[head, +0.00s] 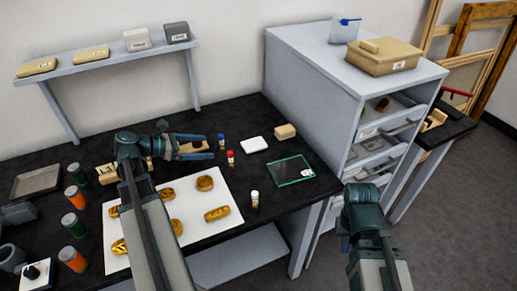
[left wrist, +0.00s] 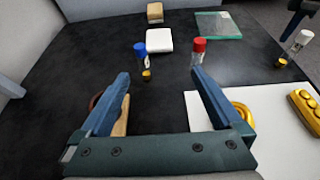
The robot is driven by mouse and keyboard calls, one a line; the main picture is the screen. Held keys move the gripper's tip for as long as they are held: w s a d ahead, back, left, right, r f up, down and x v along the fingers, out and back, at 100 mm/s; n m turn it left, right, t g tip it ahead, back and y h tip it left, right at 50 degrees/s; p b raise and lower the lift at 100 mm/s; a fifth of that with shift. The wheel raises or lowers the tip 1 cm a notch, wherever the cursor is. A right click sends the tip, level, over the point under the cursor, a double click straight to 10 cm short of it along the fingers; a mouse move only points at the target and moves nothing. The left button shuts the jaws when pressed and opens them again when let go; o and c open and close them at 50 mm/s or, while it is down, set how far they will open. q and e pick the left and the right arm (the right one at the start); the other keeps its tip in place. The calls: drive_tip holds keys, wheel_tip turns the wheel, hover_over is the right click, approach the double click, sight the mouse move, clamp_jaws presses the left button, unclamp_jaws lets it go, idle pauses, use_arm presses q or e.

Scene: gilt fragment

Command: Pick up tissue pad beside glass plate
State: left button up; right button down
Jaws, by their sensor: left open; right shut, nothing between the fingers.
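The tissue pad (head: 254,144) is a flat white square lying on the black worktop; it also shows in the left wrist view (left wrist: 158,41). The glass plate (head: 290,171) is a clear greenish rectangle with a white label, apart from the pad and to its right; it also shows in the left wrist view (left wrist: 218,25). My left gripper (head: 211,146) is open and empty, left of the pad; its fingers point toward the pad in the left wrist view (left wrist: 159,75).
A blue-capped vial (head: 221,142) and a red-capped vial (head: 230,158) stand between my left gripper and the pad. A tan block (head: 285,131) lies behind the pad. A white-capped vial (head: 254,199) and a white sheet (head: 232,217) with gilt pieces are nearer.

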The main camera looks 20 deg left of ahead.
sight(244, 146)
use_arm(q)
drive_tip(key=b+x, duration=0.5)
drive_tip(key=x, duration=0.9)
drive_tip(key=shift+a+f, duration=0.1)
drive_tip(key=shift+a, duration=0.05)
drive_tip(key=c, duration=1.2)
drive_tip(key=shift+r, duration=0.2)
wheel_tip(244, 146, up, 10)
drive_tip(key=p, duration=1)
